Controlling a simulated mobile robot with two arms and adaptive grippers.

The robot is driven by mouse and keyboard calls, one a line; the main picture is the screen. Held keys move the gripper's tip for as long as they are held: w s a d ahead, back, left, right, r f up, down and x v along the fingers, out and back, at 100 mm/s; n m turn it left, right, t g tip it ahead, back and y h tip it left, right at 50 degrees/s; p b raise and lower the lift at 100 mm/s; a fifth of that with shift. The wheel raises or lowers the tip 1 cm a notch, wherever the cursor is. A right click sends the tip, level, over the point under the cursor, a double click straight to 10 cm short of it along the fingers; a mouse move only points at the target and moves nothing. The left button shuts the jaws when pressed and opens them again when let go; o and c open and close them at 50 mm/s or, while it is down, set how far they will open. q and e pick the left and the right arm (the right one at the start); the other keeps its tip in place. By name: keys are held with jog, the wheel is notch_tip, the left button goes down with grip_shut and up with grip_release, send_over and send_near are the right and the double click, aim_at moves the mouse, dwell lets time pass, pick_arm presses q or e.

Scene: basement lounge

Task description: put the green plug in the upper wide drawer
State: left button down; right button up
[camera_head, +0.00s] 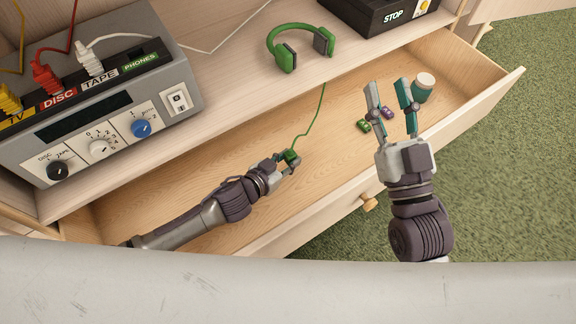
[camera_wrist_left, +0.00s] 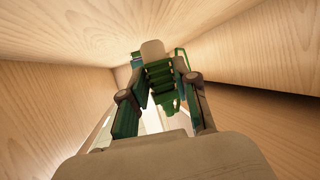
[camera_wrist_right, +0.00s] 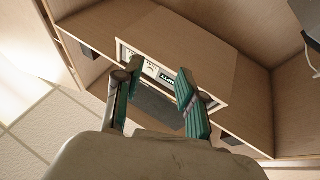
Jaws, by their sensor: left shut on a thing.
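The green plug (camera_head: 291,157) is between the fingers of my left gripper (camera_head: 288,162), which is shut on it. In the left wrist view the plug (camera_wrist_left: 161,82) shows as a ridged green body between the fingertips. Its thin green cable (camera_head: 320,118) runs up to the green headphones (camera_head: 283,56) on the shelf top. A wide drawer (camera_head: 455,105) stands pulled open, and my left gripper with the plug is within its outline, low by its walls. My right gripper (camera_head: 391,92) is open and empty over the drawer's right part.
Small green (camera_head: 363,126) and purple (camera_head: 387,112) objects lie in the drawer. A grey device (camera_head: 100,110) with yellow, red and white plugs stands left on the top. A black box (camera_head: 375,15) marked STOP sits at the back. The drawer front has a round knob (camera_head: 369,204).

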aim_at(288, 164)
pick_arm(q)
notch_tip(288, 164, down, 3)
jog(key=shift+b, duration=0.8)
pick_arm(e)
jog(key=s+r+t+y, duration=0.1)
jog(key=s+r+t, duration=0.3)
jog(key=r+t, duration=0.1)
jog(key=shift+s+d+r+y, duration=0.15)
jog(key=shift+s+r+y, duration=0.2)
jog(key=shift+y, duration=0.05)
pick_arm(q)
jog(key=shift+f, duration=0.1)
